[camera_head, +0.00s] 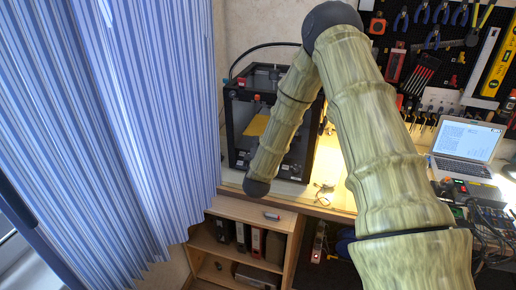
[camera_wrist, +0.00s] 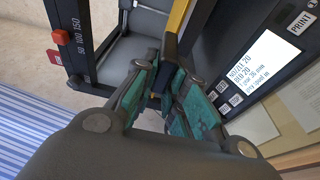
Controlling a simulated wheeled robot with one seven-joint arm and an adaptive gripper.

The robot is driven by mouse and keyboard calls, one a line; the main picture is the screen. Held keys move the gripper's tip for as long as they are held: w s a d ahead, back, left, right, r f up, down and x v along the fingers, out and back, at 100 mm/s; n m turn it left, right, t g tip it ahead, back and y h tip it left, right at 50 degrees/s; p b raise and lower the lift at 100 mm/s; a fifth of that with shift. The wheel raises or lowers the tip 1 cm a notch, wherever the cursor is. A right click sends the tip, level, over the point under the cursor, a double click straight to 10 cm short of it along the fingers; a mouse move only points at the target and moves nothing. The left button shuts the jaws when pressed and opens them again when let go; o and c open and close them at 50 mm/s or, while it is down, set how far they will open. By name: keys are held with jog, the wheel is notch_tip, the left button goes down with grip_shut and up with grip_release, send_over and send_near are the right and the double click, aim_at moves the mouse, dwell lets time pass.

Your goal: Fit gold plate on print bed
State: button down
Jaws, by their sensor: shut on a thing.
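The black 3D printer (camera_head: 238,92) stands on the bench in the head view. The gold plate (camera_head: 256,125) shows in the printer's front opening, partly behind my arm. In the wrist view only a narrow yellow-gold strip of the plate (camera_wrist: 177,16) shows, just beyond my fingers. My gripper (camera_wrist: 170,72) is shut on the gold plate, its teal fingers near the printer's front. A grey padded-looking surface (camera_wrist: 135,52) lies inside the printer frame; I cannot tell whether it is the print bed. The contact between plate and bed is hidden.
The printer's lit screen panel (camera_wrist: 262,72) is close to the right of my fingers. A red knob (camera_wrist: 61,37) sits on the frame at left. A striped curtain (camera_head: 130,120) hangs left of the bench, and a laptop (camera_head: 466,140) stands at right.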

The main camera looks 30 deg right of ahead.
jog(key=shift+w+d+b, duration=0.45)
jog(key=shift+w+d, duration=1.2)
jog(key=shift+d, duration=0.3)
jog(key=shift+w+f, duration=0.1)
jog(key=shift+f, duration=0.45)
jog(key=shift+a, duration=0.15)
jog(key=c, duration=1.4)
grip_release()
jog(key=shift+o, duration=0.2)
jog(key=o, duration=1.4)
jog(key=shift+c, duration=0.2)
jog(key=shift+f, duration=0.25)
